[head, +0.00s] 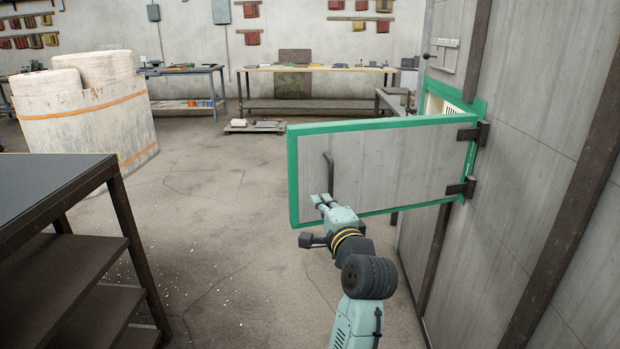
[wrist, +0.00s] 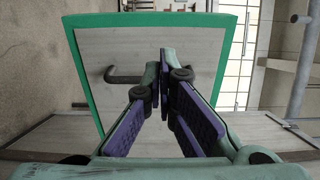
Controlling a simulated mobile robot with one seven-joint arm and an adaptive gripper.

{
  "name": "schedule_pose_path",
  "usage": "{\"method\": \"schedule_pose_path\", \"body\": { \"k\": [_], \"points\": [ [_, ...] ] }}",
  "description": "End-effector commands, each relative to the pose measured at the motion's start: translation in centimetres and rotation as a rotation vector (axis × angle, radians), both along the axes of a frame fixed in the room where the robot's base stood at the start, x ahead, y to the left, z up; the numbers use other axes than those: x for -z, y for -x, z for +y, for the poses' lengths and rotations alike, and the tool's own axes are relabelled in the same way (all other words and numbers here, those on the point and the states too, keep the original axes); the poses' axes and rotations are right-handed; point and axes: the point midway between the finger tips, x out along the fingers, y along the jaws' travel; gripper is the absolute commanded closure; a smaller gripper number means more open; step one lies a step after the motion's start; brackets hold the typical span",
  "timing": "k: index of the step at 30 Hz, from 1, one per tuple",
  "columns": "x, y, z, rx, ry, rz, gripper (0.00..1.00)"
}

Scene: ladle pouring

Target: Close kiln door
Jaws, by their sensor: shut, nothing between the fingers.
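The kiln door (head: 390,172) is a grey panel with a green frame, swung wide open on two dark hinges at its right edge. It also shows in the wrist view (wrist: 195,60). A dark bar handle (head: 329,172) is on its near face; in the wrist view the handle (wrist: 124,78) runs behind my fingers. The kiln opening (head: 445,103) shows partly above the door, edged in green. My gripper (head: 319,199) is at the door's near face, just below the handle, with its fingers shut and empty in the wrist view (wrist: 163,75). Whether it touches the door I cannot tell.
A dark shelf table (head: 120,215) stands at the left front. A large worn drum (head: 95,125) is behind it. Workbenches (head: 315,70) line the back wall. The floor between the table and the door is clear. The kiln wall (head: 540,130) closes off the right.

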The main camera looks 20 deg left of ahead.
Motion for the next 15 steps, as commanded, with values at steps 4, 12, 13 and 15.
{"method": "schedule_pose_path", "body": {
  "k": [4,12,13,15],
  "points": [
    [-0.3,-2.6,2.0,-0.004,0.001,0.002,1.00],
    [-0.4,-7.2,5.1,-0.003,0.002,-0.001,1.00],
    [-0.4,-7.6,5.4,-0.003,0.002,-0.001,1.00],
    [-0.3,-8.4,5.9,-0.002,0.002,-0.001,1.00]
  ]
}}
